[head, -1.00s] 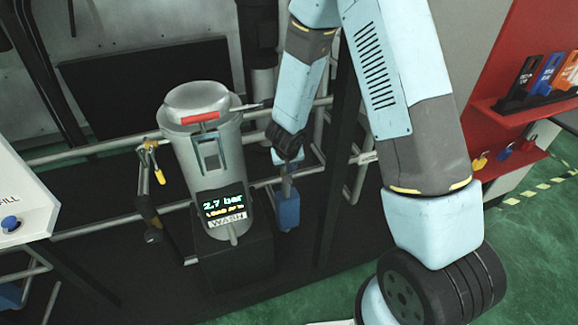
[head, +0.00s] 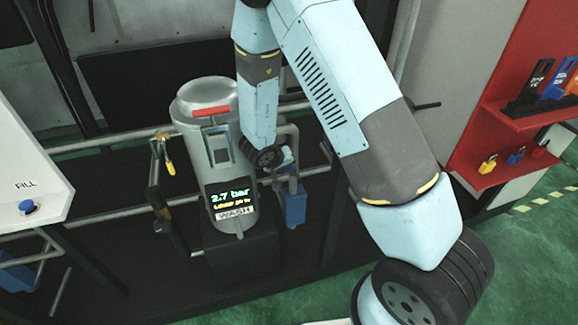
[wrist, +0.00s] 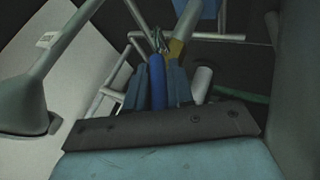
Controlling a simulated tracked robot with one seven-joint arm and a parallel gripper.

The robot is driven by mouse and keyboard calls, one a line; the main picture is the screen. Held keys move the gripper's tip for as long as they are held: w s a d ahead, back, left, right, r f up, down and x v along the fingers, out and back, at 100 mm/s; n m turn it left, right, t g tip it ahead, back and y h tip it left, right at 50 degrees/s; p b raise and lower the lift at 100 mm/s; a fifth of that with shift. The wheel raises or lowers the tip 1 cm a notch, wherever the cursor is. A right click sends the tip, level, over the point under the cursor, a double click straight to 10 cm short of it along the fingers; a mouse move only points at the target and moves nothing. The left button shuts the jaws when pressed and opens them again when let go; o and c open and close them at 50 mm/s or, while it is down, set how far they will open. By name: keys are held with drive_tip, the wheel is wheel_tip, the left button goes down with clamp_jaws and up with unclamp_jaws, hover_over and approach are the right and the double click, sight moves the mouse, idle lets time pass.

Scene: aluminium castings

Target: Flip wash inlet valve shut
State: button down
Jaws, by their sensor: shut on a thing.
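In the wrist view my gripper (wrist: 156,82) has its two blue-grey fingers closed on either side of a bright blue lever handle (wrist: 157,76). The handle runs away from the palm, in line with the fingers. Its far end meets a small metal valve (wrist: 161,42) with a brass-coloured part beside it. In the head view my wrist hangs at the right side of the grey wash canister (head: 207,135), which reads 2.7 bar and carries a WASH label.
A yellow-handled valve (head: 167,158) sits on the pipe left of the canister. A blue box (head: 295,205) hangs at its right. Pipes run close around. A white FILL panel (head: 38,165) is at left, a red shelf (head: 510,118) at right.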

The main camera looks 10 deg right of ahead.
drive_tip(key=c, duration=1.1)
unclamp_jaws()
drive_tip(key=shift+w+r, duration=0.1)
drive_tip(key=shift+r, duration=0.05)
drive_tip(key=s+d+r, duration=0.1)
drive_tip(key=s+r, duration=0.3)
drive_tip(key=s+d+r, duration=0.1)
drive_tip(key=s+r, duration=0.3)
drive_tip(key=s, duration=0.1)
drive_tip(key=s+d+r, duration=0.1)
drive_tip(key=s+r, duration=0.3)
drive_tip(key=shift+s+d+r, duration=0.1)
drive_tip(key=shift+s+r, duration=0.2)
drive_tip(key=shift+s, duration=0.05)
